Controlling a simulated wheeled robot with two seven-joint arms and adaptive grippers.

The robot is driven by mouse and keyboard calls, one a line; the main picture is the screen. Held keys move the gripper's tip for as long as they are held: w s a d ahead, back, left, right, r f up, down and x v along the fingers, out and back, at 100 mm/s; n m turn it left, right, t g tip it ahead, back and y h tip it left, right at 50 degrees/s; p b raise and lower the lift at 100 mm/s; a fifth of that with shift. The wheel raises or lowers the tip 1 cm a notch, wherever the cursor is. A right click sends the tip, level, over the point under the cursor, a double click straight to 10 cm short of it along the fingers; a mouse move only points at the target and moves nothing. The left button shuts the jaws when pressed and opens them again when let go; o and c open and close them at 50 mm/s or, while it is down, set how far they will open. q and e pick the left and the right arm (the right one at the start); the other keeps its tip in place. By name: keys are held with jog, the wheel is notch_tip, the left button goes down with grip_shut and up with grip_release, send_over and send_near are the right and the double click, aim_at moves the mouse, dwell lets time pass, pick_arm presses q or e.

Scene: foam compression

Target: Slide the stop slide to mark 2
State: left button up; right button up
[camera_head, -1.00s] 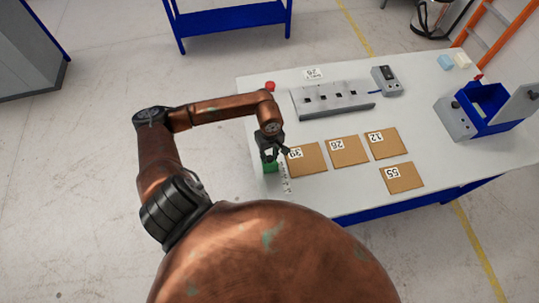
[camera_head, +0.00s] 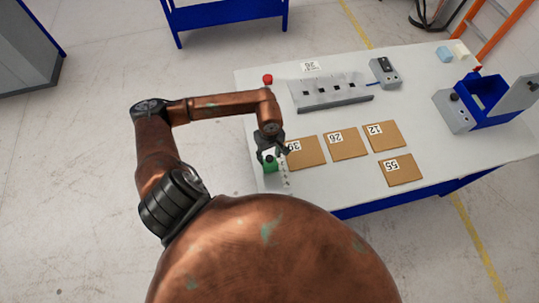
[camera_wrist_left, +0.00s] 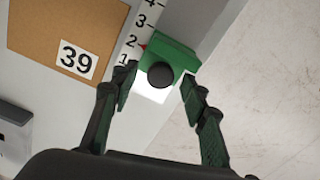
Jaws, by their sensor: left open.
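The stop slide is a green block (camera_wrist_left: 178,55) with a round black knob (camera_wrist_left: 160,76). It sits beside a white scale strip (camera_wrist_left: 140,30) marked 1 to 4, and a small red pointer on its edge lies close to mark 2. In the head view the stop slide (camera_head: 269,162) is at the table's near left corner, partly covered by my gripper. My left gripper (camera_wrist_left: 157,85) is open, one finger on each side of the knob, with gaps visible. In the head view the left gripper (camera_head: 273,149) is over the slide. My right gripper is not in view.
Several numbered brown foam sheets lie right of the scale, the nearest marked 39 (camera_head: 308,153). A grey fixture (camera_head: 330,92), a red button (camera_head: 267,79) and a blue and grey device (camera_head: 485,105) stand farther back. The table edge is close to the slide.

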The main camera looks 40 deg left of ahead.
aim_at(270, 158)
pick_arm(q)
notch_tip(270, 158, up, 12)
dwell(0.5)
dwell(0.4)
